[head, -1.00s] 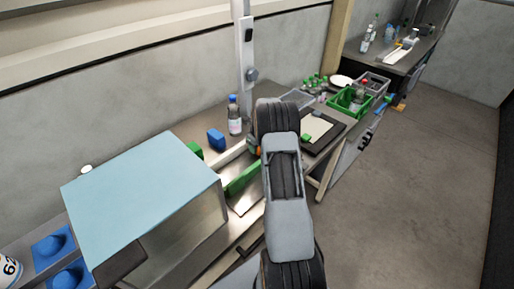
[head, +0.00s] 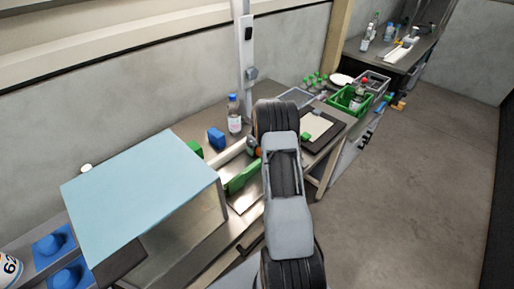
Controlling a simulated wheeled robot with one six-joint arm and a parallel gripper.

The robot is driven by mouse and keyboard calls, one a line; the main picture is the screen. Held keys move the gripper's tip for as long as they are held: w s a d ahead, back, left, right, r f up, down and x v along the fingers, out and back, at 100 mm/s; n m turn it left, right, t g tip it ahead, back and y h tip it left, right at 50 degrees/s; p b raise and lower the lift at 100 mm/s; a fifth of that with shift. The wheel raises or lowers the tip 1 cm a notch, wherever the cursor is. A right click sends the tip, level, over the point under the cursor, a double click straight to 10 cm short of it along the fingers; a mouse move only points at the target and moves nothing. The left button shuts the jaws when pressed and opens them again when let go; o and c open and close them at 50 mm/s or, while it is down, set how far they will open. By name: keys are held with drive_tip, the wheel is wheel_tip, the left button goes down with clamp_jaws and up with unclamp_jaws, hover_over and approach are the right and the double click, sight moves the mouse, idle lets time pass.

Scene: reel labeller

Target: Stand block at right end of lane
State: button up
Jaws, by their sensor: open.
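My arm (head: 285,185) crosses the middle of the head view and hides part of the bench. My gripper is hidden behind it, and I cannot see its fingers. A blue block (head: 216,138) rests on the bench to the left of the blue-capped bottle. A pale lane (head: 232,153) runs along the bench toward my arm, with a long green piece (head: 241,178) along its near side. A small green block (head: 195,148) sits by the lane's left part. The lane's right end is mostly covered by my arm, where a small grey and orange part (head: 254,147) peeks out.
A large box with a light blue top (head: 140,190) fills the left of the bench. A blue-capped bottle (head: 234,115) stands behind the lane near a grey post (head: 246,60). A dark-framed board (head: 320,130) and a green crate (head: 347,100) lie to the right. Open floor is at right.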

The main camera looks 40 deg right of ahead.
drive_tip(key=r, duration=0.4)
drive_tip(key=s+r+b, duration=0.1)
drive_tip(key=r, duration=0.7)
drive_tip(key=shift+s+d+r+b, duration=0.1)
drive_tip(key=shift+s+b, duration=0.15)
drive_tip(key=shift+b, duration=0.1)
